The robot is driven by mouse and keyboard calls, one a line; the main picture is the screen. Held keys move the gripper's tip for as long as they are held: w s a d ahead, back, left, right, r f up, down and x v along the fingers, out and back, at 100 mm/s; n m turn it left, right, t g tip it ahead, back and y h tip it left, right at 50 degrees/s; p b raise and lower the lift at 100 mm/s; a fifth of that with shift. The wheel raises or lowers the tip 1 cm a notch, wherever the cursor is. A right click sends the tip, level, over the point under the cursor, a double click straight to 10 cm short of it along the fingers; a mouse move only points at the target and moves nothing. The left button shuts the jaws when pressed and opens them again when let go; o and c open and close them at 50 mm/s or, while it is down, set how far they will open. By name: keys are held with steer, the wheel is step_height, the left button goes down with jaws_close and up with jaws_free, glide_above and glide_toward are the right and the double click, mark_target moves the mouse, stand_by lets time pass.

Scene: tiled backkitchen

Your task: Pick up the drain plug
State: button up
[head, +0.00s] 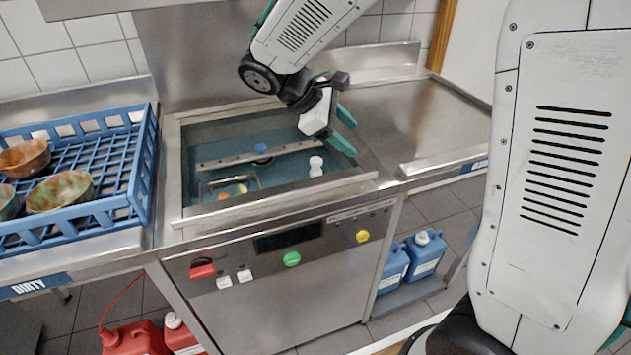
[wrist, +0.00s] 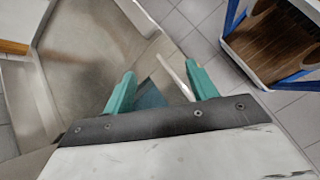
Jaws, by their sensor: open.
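A small white knobbed piece (head: 316,165), which looks like the drain plug, stands upright in the open wash tank (head: 215,135) of the steel machine, toward its right side. My gripper (head: 346,132) is above the tank's right edge, up and to the right of the white piece, and apart from it. Its two teal fingers are spread with nothing between them. In the wrist view my gripper (wrist: 160,72) is also open and empty, over steel and a small blue patch. I cannot make out the plug there.
A blue rack (head: 140,170) with several bowls stands left of the tank. A steel counter (head: 420,120) lies to the right and is clear. Blue jugs (head: 424,255) stand below.

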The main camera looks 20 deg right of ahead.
steer(key=w+a+f+n+t+h, duration=0.1)
steer(key=w+a+f+n+h, duration=0.2)
steer(key=w+a+f+n, duration=0.35)
steer(key=n+t+h, duration=0.2)
steer(key=t, duration=0.1)
glide_toward(312, 161)
steer(key=d, duration=0.2)
steer(key=x, duration=0.8)
steer(key=shift+w+a+f, duration=0.15)
steer(key=shift+w+f, duration=0.1)
steer(key=shift+f, duration=0.1)
jaws_close()
